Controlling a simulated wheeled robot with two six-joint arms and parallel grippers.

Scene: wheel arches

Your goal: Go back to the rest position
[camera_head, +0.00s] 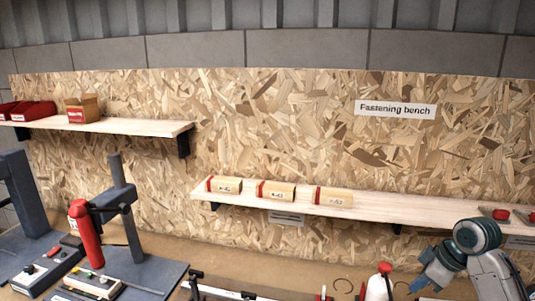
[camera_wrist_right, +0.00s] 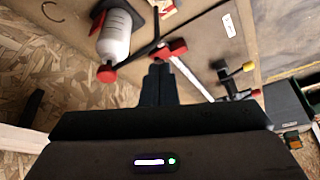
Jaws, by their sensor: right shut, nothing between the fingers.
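My right gripper (camera_head: 419,285) is low at the right of the head view, above the bench and below the right-hand shelf. In the right wrist view its two dark fingers (camera_wrist_right: 158,82) are together, with nothing between them. It points toward the bench top, near a white bottle with a red cap (camera_wrist_right: 115,38) and a red clamp part (camera_wrist_right: 172,49). The same bottle (camera_head: 377,288) stands left of the gripper in the head view. My left gripper is not in view.
A wooden shelf (camera_head: 375,210) on the chipboard wall carries small labelled boxes (camera_head: 276,190) and red items. A higher shelf (camera_head: 140,126) at left holds red bins and a carton. A dark stand with a red tool (camera_head: 85,235) is on the bench (camera_head: 255,262) at left.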

